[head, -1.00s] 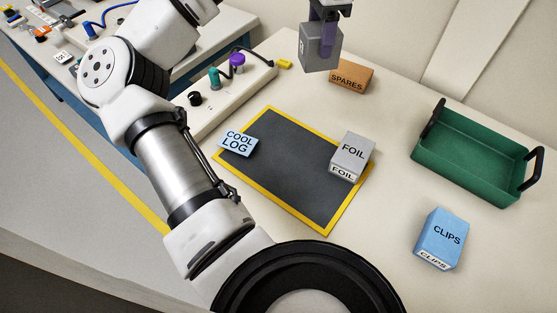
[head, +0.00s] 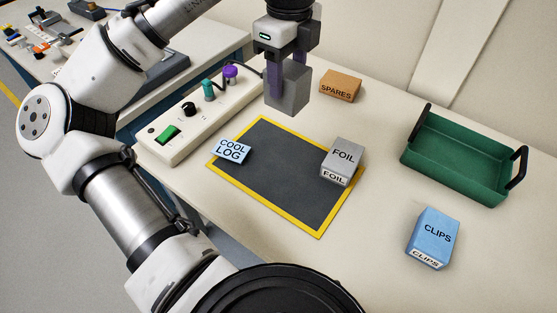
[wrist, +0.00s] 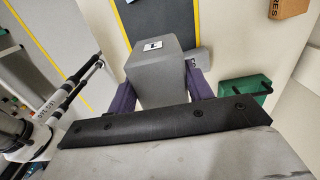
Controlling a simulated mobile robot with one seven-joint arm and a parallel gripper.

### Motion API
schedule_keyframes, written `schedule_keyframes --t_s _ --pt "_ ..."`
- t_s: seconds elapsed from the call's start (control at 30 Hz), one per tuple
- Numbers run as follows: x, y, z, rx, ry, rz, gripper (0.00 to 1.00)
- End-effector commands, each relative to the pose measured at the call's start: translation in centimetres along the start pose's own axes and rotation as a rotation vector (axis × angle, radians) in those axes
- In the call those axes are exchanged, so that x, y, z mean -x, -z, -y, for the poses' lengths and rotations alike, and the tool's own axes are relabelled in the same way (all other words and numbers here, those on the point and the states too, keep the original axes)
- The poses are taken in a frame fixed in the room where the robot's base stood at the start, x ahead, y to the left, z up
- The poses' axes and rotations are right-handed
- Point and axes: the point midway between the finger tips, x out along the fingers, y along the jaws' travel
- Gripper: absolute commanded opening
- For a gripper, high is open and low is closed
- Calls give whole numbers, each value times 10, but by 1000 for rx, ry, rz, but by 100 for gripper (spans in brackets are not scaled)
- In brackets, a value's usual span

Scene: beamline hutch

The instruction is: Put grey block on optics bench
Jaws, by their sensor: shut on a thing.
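My gripper (head: 289,78) is shut on a plain grey block (head: 294,97), held in the air above the back edge of the dark mat. In the wrist view the grey block (wrist: 155,72) sits between the purple fingers, with a small white label on one face. A second grey block, marked FOIL (head: 343,158), rests on the mat's right edge. A bench (head: 208,42) with small instrument parts stands at the back left; I cannot tell whether this or the near table is the optics bench.
The near table carries a yellow-bordered mat (head: 275,185), a COOL LOG card (head: 232,150), an orange SPARES box (head: 340,85), a blue CLIPS box (head: 433,238) and a green tray (head: 455,160). A control strip with knobs (head: 170,145) lines its left edge. The mat's middle is clear.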

Motion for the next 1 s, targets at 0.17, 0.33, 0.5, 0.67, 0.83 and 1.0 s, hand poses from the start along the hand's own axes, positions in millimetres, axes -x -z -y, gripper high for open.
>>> schedule_keyframes --t_s 0.17,0.33,0.5,0.67,0.83,1.0 --pt "-44 0 -1 0 -4 -2 21" --pt "-90 0 -1 1 -3 -2 21" --pt "-130 0 -1 2 -3 -1 21" --pt "-150 0 0 1 -1 -1 21" --pt "-167 1 -1 1 -3 -2 21" --pt "-188 0 0 2 -1 -2 21"
